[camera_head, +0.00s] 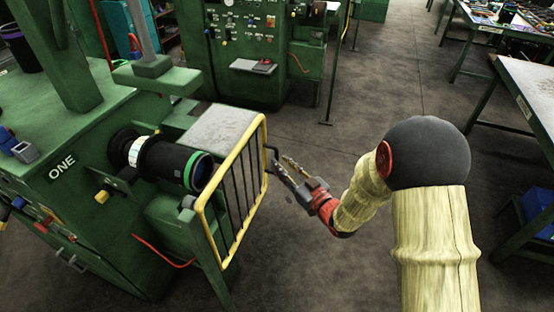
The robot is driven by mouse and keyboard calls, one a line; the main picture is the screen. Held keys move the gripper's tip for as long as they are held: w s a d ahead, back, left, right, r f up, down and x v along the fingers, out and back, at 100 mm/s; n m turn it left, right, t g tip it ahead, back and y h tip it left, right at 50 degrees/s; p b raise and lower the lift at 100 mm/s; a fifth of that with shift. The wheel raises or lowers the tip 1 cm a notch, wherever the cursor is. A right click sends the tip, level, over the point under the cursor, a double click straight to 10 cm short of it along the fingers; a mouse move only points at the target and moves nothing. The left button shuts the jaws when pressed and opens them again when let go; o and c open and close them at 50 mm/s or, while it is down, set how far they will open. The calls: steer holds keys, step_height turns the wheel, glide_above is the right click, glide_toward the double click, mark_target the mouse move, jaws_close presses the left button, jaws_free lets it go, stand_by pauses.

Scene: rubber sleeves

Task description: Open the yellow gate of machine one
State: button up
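The yellow gate (230,164) is a yellow frame with dark vertical bars on the green machine marked ONE (62,168). It stands upright across the end of the machine, in front of a black cylinder with a green ring (175,163). A small dark handle (274,153) sticks out from the gate's right side. My gripper (281,164) is just right of the gate, close to this handle, with its two fingers apart. I cannot tell whether a finger touches the handle.
A pale metal plate (217,130) lies behind the gate. Another green machine (240,50) stands at the back. Tables (532,90) line the right side. The grey floor (390,75) between is mostly clear. A red cable hangs below the gate's left side.

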mark_target(277, 158)
steer(key=shift+b+x, duration=0.3)
steer(key=shift+x, duration=1.6)
steer(key=shift+c, duration=0.4)
jaws_close()
